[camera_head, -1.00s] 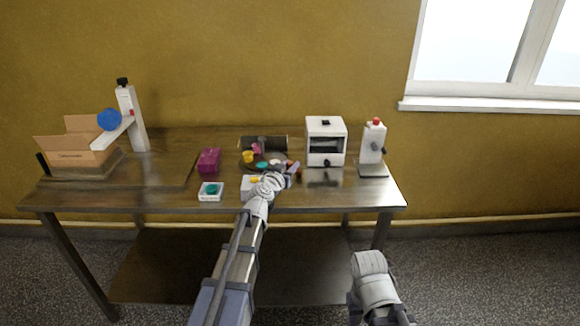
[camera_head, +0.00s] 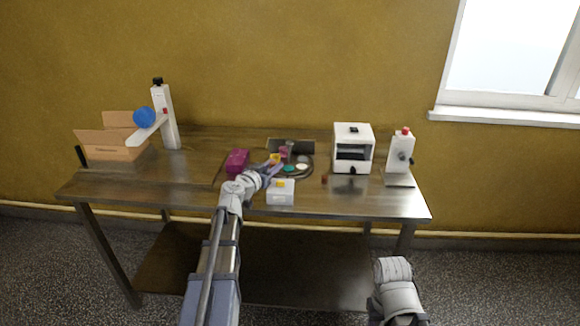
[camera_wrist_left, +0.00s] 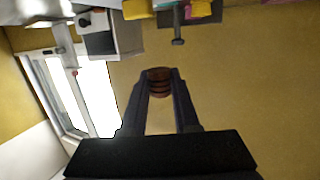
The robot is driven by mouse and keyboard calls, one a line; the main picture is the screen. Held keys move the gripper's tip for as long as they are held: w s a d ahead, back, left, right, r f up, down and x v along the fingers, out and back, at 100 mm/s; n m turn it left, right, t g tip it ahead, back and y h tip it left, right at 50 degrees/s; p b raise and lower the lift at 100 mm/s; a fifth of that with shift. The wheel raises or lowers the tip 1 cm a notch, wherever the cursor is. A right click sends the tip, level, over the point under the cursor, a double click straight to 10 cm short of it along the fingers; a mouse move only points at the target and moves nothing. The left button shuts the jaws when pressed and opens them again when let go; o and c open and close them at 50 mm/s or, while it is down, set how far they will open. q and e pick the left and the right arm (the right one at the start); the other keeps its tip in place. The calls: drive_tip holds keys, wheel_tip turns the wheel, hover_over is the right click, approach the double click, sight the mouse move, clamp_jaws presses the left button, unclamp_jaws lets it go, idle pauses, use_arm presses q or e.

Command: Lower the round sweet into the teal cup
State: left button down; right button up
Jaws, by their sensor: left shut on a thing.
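My left gripper (camera_wrist_left: 160,76) is shut on a brown, ridged round sweet (camera_wrist_left: 160,82), which sits between the fingertips in the left wrist view. In the head view the left gripper (camera_head: 272,168) is over the table's front middle, left of a dark round plate (camera_head: 308,172); the sweet is too small to make out there. A teal disc (camera_head: 289,168) lies on that plate. The white square dish with a teal cup is not visible now; my left wrist covers that part of the table. My right arm shows at lower right, but its fingers are out of view.
A white box with a yellow top (camera_head: 281,194) stands just right of my left wrist. A magenta box (camera_head: 237,160) is behind it on the left. A white machine (camera_head: 353,132) and a red-capped dispenser (camera_head: 400,152) stand right; a cardboard box (camera_head: 115,150) stands far left.

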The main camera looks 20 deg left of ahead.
use_arm(q)
drive_tip(key=s+a+f+b, duration=0.1)
drive_tip(key=a+f+b, duration=0.1)
drive_tip(key=a, duration=0.2)
drive_tip(key=s+a+f+b, duration=0.1)
drive_tip(key=s+a+f, duration=0.1)
drive_tip(key=a, duration=0.2)
drive_tip(key=s+a+f+b, duration=0.1)
drive_tip(key=a+f+b, duration=0.1)
drive_tip(key=a, duration=0.3)
drive_tip(key=shift+s+b, duration=0.3)
drive_tip(key=shift+b, duration=0.05)
drive_tip(key=shift+w, duration=0.1)
drive_tip(key=shift+w+d, duration=0.1)
drive_tip(key=shift+w, duration=0.7)
drive_tip(key=shift+f+b, duration=2)
drive_tip(key=shift+b, duration=0.05)
idle(1.2)
drive_tip(key=c, duration=0.6)
unclamp_jaws()
